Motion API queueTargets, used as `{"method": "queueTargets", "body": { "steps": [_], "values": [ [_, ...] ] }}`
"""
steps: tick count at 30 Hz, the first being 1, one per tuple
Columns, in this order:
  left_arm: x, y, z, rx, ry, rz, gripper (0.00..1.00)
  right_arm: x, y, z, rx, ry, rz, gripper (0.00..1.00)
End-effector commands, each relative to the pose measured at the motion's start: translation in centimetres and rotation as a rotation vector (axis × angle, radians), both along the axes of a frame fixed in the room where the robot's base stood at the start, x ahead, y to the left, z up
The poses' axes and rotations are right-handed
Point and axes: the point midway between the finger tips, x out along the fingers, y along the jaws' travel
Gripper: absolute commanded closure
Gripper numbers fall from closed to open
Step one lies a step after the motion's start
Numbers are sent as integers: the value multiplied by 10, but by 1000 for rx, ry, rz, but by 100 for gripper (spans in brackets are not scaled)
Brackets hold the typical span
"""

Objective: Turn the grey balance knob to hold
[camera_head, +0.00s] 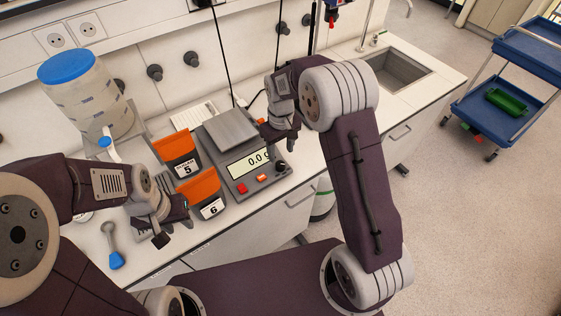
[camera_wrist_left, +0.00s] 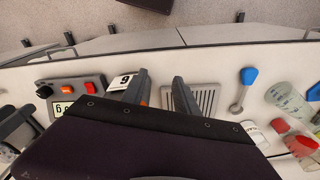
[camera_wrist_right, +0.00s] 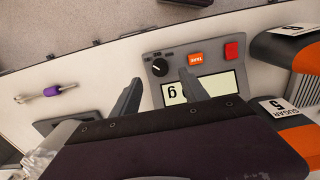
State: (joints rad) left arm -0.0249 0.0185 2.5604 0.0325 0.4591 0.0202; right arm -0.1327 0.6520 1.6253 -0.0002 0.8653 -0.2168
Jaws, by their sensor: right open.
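The small labels around the knob are too small to read. My right gripper (camera_wrist_right: 158,84) is open, its fingers apart and empty, with the knob showing between and beyond the tips. My left gripper (camera_wrist_left: 160,80) is open and empty over the counter, left of the balance.
Orange-and-black bins labelled 5 (camera_head: 178,154) and 6 (camera_head: 200,193) stand left of the balance. An orange button (camera_wrist_right: 196,58) and red button (camera_wrist_right: 232,50) sit beside the knob. A blue-handled scoop (camera_head: 114,245) lies on the counter. A blue-lidded jar (camera_head: 86,96) stands behind.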

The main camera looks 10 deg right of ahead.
Motion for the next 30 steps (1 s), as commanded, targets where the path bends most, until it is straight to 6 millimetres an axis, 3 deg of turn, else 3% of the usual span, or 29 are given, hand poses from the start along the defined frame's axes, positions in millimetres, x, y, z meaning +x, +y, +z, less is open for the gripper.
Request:
{"method": "queueTargets", "body": {
  "steps": [9, 20, 26, 30],
  "values": [
    [0, 0, 12, 0, 0, 0, 64, 0, 0, -59, 0, 2, -1, 48],
    [0, 0, 12, 0, 0, 0, 64, 0, 0, -71, 0, -1, -1, 48],
    [0, 0, 12, 0, 0, 0, 64, 0, 0, -71, 0, -1, -1, 100],
    [0, 0, 12, 0, 0, 0, 64, 0, 0, -70, 0, -1, -3, 100]
  ]
}}
